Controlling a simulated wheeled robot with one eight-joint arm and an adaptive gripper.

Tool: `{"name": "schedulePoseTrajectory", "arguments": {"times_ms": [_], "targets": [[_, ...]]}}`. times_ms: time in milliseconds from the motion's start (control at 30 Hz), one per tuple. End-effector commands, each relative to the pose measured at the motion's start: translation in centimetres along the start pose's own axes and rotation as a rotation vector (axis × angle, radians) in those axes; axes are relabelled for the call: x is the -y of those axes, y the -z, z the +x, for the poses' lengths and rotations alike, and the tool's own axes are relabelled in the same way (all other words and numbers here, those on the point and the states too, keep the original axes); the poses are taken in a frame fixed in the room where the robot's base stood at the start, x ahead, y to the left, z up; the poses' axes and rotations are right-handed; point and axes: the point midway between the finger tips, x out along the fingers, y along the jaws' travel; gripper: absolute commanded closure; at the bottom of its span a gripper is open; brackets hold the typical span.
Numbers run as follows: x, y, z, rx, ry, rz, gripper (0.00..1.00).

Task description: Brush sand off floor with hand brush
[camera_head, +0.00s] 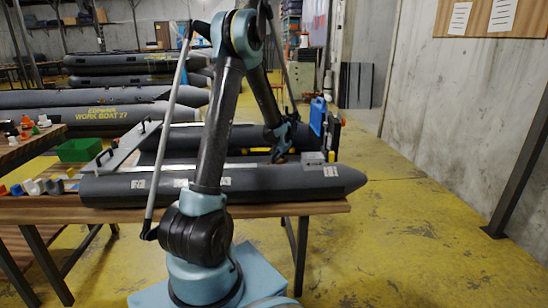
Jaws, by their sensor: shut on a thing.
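My gripper (278,149) is at the end of my raised arm, over the inside of a grey inflatable boat (285,184) on a wooden table. The gripper points down between the boat's near and far tubes. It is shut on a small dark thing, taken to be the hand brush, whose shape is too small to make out. The boat floor is mostly hidden behind the near tube and my arm. I cannot make out any sand on it, nor whether the held thing touches the floor.
A blue container (318,115) and a grey box (312,158) are at the boat's right end. A green bin (79,150) and small coloured parts are at left. More boats lie behind. The yellow floor at right (420,225) is clear up to a dark slanted post.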

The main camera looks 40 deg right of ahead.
Motion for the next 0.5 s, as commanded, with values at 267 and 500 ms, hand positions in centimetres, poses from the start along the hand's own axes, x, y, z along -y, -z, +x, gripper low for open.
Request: {"name": "schedulePoseTrajectory", "arguments": {"times_ms": [267,500], "targets": [[-1.3,1.7,-0.3,-0.002,-0.004,0.001,1.00],[-1.9,2.6,-0.4,-0.001,-0.002,0.001,1.00]]}}
